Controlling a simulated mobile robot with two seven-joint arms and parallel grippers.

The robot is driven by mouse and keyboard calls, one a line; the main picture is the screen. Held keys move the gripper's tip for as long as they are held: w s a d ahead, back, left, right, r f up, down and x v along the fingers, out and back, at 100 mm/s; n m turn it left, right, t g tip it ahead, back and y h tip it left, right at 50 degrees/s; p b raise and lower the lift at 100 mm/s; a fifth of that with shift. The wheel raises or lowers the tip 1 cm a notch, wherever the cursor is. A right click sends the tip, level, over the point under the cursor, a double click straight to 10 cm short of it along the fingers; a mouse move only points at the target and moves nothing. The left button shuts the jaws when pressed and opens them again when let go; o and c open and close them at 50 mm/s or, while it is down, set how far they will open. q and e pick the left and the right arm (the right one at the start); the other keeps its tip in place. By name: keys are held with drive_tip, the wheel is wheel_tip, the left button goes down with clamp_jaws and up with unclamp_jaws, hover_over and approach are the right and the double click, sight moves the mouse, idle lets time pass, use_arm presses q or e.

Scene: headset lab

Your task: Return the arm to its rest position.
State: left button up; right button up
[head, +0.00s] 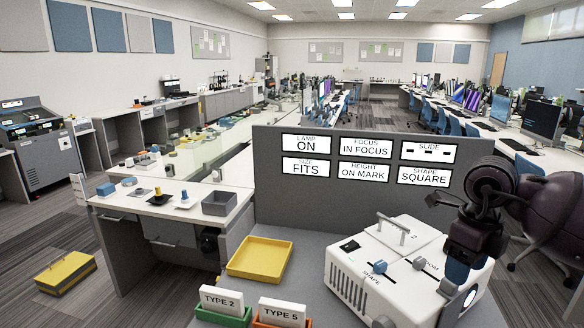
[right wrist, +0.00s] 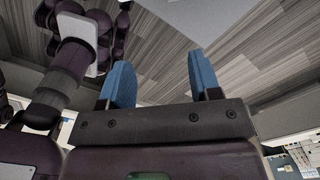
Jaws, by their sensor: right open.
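My right arm comes in from the right edge in the head view. Its gripper (head: 457,272) hangs with a blue fingertip over the right side of the white projector (head: 352,280). I cannot tell whether it touches the housing. In the right wrist view the gripper (right wrist: 160,82) has its two blue fingers wide apart with nothing between them, and grey striped floor shows beyond. My left gripper is not in view.
A panel with status cards (head: 303,146) stands behind the projector; they read lamp on, in focus, fits, on mark, square. A yellow tray (head: 260,258) and bins labelled Type 2 (head: 222,300) and Type 5 (head: 282,312) stand left of it. An office chair (head: 556,222) is at right.

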drive_tip(key=s+a+f+y, duration=0.25)
drive_tip(key=a+y, duration=0.25)
drive_tip(key=a, duration=0.3)
drive_tip(key=s+a+f+y, duration=0.25)
drive_tip(key=a+y, duration=0.35)
drive_tip(key=a, duration=0.3)
drive_tip(key=a+r+m+t+y, duration=0.4)
drive_tip(key=r+m+t+y, duration=0.2)
drive_tip(key=m+y, duration=0.15)
drive_tip(key=s+d+f+m+t+h, duration=0.1)
drive_tip(key=d+f+m+t+h, duration=0.6)
drive_tip(key=m, duration=0.7)
drive_tip(key=s+d+f+m+t+h, duration=0.1)
drive_tip(key=d+f+m+t+h, duration=0.25)
drive_tip(key=d+m+h, duration=0.7)
drive_tip(key=s+f+m+g+h, duration=0.1)
drive_tip(key=s+f+m+g, duration=0.4)
drive_tip(key=s+f+g, duration=0.45)
drive_tip(key=s+f+m+g+h, duration=0.1)
drive_tip(key=s+f+m+g, duration=0.4)
drive_tip(key=s, duration=0.7)
drive_tip(key=w+f+t, duration=0.7)
drive_tip(key=f+t, duration=0.2)
drive_tip(key=f, duration=0.2)
drive_tip(key=shift+n+y, duration=0.3)
drive_tip(key=shift+y, duration=0.1)
